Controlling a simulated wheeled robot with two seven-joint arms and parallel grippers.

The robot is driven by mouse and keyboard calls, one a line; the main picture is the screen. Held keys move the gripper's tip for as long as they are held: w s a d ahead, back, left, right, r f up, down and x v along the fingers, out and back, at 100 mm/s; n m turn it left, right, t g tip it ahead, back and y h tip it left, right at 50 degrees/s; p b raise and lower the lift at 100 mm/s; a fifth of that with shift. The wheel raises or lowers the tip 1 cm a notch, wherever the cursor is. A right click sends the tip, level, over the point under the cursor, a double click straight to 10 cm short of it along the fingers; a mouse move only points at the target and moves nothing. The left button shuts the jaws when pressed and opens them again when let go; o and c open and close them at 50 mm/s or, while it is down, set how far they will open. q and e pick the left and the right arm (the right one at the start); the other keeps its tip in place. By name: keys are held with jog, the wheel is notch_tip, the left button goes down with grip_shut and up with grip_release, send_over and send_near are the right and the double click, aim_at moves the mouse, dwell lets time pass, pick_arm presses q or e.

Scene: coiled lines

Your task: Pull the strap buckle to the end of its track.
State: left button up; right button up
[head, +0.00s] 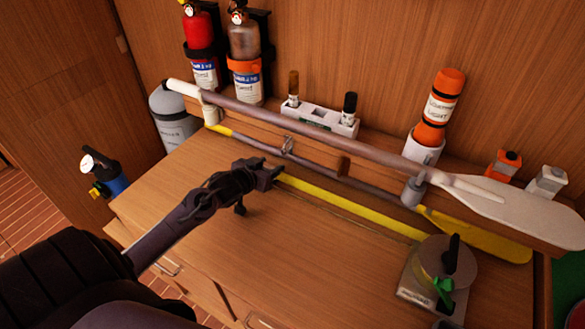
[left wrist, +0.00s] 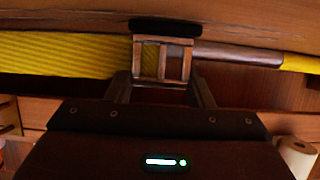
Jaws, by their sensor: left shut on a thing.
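The yellow strap (head: 350,205) lies along the worktop from a round reel (head: 438,270) at the lower right to my left gripper (head: 268,174). The strap buckle (left wrist: 163,62), a small slotted frame, shows in the left wrist view at the end of the wide yellow strap (left wrist: 65,52). My left gripper is shut on the buckle, with one finger on each side of it. In the head view the gripper's fingers hide most of the buckle. The track cannot be made out clearly. My right gripper is not in view.
Two paddles (head: 320,133) lie along the back ledge, just behind my left gripper. Fire extinguishers (head: 200,45), a white holder (head: 312,120) and an orange canister (head: 440,105) stand behind. The worktop (head: 290,250) in front of the strap is clear.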

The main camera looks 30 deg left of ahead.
pick_arm(q)
jog(key=a, duration=0.7)
jog(key=shift+s+p, duration=0.2)
jog(key=shift+p, duration=0.15)
jog(key=o, duration=1.4)
jog(key=shift+s, duration=0.1)
jog(key=shift+s+r, duration=0.1)
jog(key=shift+s, duration=0.15)
jog(key=v, duration=0.7)
